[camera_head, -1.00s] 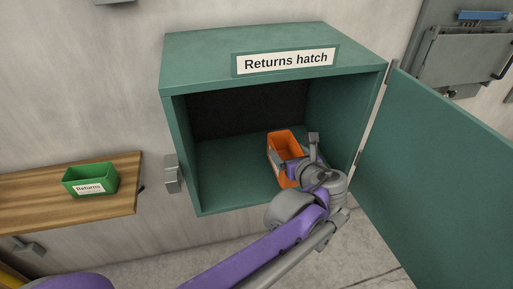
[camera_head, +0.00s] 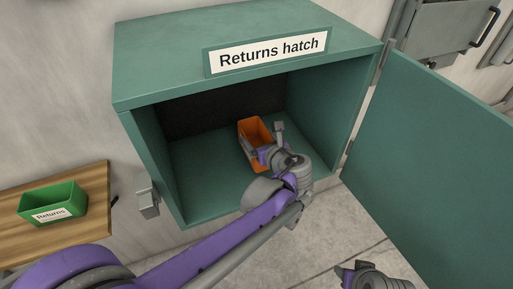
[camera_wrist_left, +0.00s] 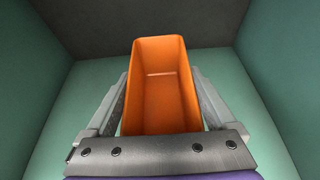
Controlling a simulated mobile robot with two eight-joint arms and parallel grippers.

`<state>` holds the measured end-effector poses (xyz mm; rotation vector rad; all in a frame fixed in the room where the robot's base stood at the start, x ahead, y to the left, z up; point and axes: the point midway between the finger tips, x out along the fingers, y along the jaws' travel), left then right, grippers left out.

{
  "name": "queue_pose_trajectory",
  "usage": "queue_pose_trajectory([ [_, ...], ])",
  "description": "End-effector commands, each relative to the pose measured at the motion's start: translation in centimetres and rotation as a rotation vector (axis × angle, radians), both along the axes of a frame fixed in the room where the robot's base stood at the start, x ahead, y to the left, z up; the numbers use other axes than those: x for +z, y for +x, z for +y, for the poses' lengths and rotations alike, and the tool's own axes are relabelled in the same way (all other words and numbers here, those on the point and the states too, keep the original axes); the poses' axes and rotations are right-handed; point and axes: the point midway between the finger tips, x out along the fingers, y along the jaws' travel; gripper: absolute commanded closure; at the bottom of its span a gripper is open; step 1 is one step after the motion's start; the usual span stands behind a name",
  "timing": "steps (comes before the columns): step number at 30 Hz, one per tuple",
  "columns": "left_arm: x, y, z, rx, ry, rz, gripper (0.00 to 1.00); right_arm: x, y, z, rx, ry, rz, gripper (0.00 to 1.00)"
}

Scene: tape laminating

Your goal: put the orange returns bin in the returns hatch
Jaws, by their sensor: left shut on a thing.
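The orange returns bin (camera_head: 256,131) is inside the returns hatch (camera_head: 158,62), a green open-fronted box on the wall. My left gripper (camera_head: 266,147) reaches in through the opening and is shut on the bin. In the left wrist view the orange bin (camera_wrist_left: 160,85) is empty and upright, with a gripper finger along each side. The hatch walls surround it there. I cannot tell whether the bin's base touches the hatch floor. My right gripper (camera_head: 357,272) shows partly at the bottom edge of the head view, outside the hatch; its opening is unclear.
The hatch door (camera_head: 430,150) stands wide open on the right. A green bin (camera_head: 52,204) labelled Returns sits on a wooden shelf (camera_head: 95,190) at left. A grey latch piece (camera_head: 148,203) sticks out by the hatch's left edge.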

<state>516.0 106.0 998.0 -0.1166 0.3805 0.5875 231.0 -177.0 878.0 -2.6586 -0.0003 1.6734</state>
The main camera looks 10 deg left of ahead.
Motion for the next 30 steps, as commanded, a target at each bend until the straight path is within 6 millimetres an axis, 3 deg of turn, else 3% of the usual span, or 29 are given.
queue_pose_trajectory([
  [9,-3.8,0.0,0.0,0.001,0.0,0.0,0.72,-0.4,-0.1,0.0,0.0,0.0,0.002,0.48],
  [20,-4.2,0.0,0.0,0.0,0.0,0.0,0.72,-0.7,-0.1,0.0,0.0,0.0,0.003,0.48],
  [21,-4.1,0.0,0.0,0.0,0.0,0.0,0.03,-0.6,-0.1,0.0,0.0,0.0,0.002,0.48],
  [30,-3.8,0.0,0.0,0.0,0.0,0.0,0.0,-0.4,-0.1,0.0,0.0,0.0,0.001,0.48],
])
